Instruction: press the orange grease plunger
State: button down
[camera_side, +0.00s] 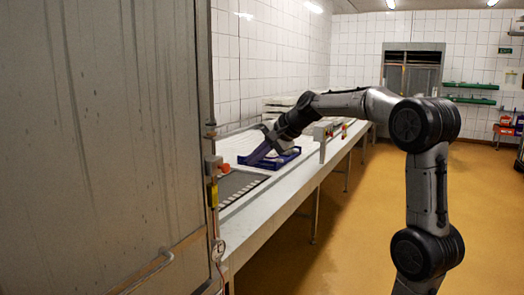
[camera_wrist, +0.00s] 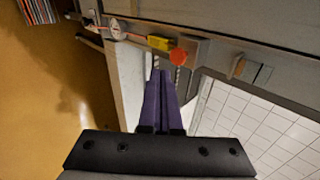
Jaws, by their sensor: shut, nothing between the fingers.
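The orange grease plunger (camera_side: 224,169) is a small round knob on the post at the end of the grey metal wall, beside the conveyor. In the wrist view the plunger (camera_wrist: 179,57) shows as an orange-red disc next to a yellow fitting (camera_wrist: 159,43). My gripper (camera_side: 247,162) is over the conveyor, to the right of the plunger, angled down to the left. Its purple fingers (camera_wrist: 161,74) are together and empty in the wrist view. Their tips appear just below and left of the plunger; a gap shows in the side view, its depth unclear.
A blue crate (camera_side: 287,158) stands on the conveyor (camera_side: 255,215) behind my gripper, with something pale in it. A round gauge (camera_wrist: 115,28) sits on the post near the yellow fitting. The grey wall (camera_side: 100,140) fills the left. The yellow floor (camera_side: 345,250) is open.

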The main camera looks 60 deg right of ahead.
jog(key=shift+w+d+f, duration=0.1)
jog(key=shift+w+f, duration=0.3)
jog(key=shift+w, duration=0.7)
jog(key=shift+w+d+f, duration=0.1)
jog(key=shift+w+f, duration=0.35)
jog(key=shift+w, duration=0.7)
jog(key=shift+w+f, duration=0.4)
jog(key=shift+w, duration=0.7)
jog(key=shift+w, duration=1.1)
jog(key=shift+s, duration=0.4)
send_near(227, 165)
jog(key=s, duration=0.1)
jog(key=s+r, duration=0.1)
jog(key=s, duration=0.3)
jog(key=shift+a+r, duration=0.25)
jog(key=shift+r, duration=0.1)
